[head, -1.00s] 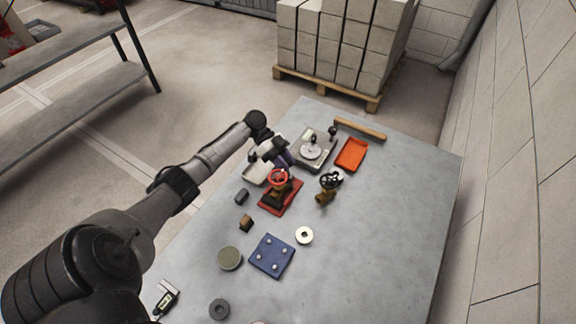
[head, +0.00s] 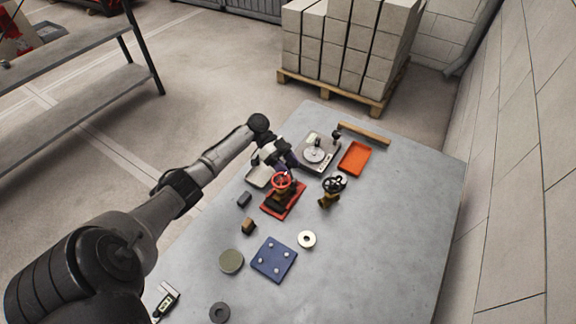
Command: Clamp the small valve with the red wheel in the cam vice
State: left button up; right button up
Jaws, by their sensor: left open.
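The small valve with the red wheel (head: 281,181) stands upright at the cam vice, its body low among the dark jaws. The cam vice has a red base (head: 296,202) on the table; how tightly its jaws sit on the valve is too small to tell. My left gripper (head: 287,165) is open, just behind the red wheel and close to it; I cannot tell whether it touches. Its fingers are small and partly blend with the vice. My right gripper is not in view.
A brass valve with a black wheel (head: 331,190) stands right of the vice. A blue plate (head: 273,259), a ring (head: 307,239) and small blocks lie in front. The table's right side is clear.

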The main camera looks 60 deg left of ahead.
pick_arm(q)
jog(key=b+v, duration=0.1)
jog(key=v, duration=1.1)
dwell(0.6)
